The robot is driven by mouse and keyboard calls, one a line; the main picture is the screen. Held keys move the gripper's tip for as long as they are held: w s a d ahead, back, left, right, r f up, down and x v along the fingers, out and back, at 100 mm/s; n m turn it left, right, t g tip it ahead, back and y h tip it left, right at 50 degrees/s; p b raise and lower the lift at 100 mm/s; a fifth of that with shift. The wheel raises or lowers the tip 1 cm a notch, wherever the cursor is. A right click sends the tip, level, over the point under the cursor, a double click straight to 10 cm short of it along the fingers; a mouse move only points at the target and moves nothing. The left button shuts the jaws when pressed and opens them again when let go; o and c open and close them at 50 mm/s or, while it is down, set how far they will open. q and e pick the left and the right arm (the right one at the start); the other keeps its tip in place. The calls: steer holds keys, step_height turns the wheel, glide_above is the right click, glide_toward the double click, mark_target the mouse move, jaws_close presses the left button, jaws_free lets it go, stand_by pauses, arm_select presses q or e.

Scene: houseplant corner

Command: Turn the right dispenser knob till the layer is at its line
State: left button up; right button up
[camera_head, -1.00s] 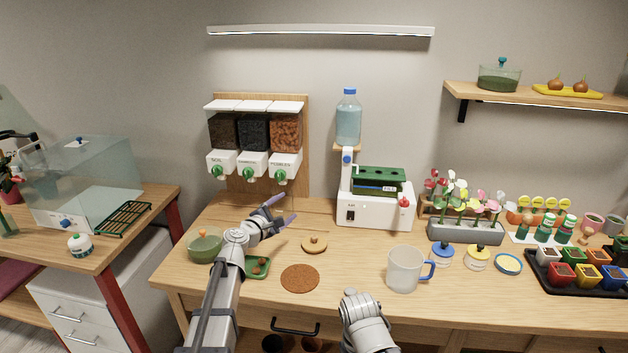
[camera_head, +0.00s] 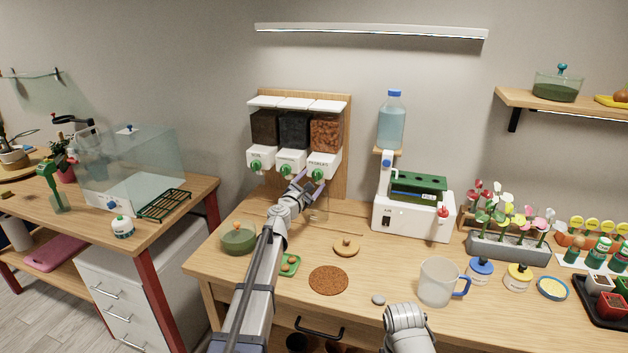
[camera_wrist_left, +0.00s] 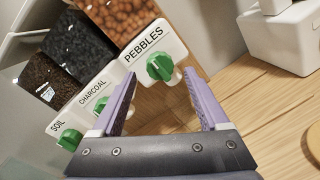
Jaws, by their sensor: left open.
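The right dispenser (camera_head: 326,133) holds brown pebbles, and its white front reads PEBBLES in the left wrist view. Its green knob (camera_head: 317,174) shows just beyond my left gripper (camera_head: 309,184). In the left wrist view the knob (camera_wrist_left: 160,67) sits between the open fingertips (camera_wrist_left: 160,76), slightly beyond them; I cannot tell whether they touch it. No layer or line can be made out; the space under the spout is partly hidden by my left arm. My right arm shows at the bottom, with its fingers out of view.
The charcoal (camera_head: 292,130) and soil (camera_head: 264,128) dispensers stand to the left with green knobs. A green bowl (camera_head: 238,238), a brown round mat (camera_head: 328,280) and a clear mug (camera_head: 437,282) are on the table. A white machine (camera_head: 400,216) stands right of the dispensers.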

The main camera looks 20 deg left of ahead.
arm_select(q)
steer(key=shift+w+d, duration=0.15)
steer(key=shift+w, duration=0.9)
steer(key=shift+s, duration=0.1)
jaws_close()
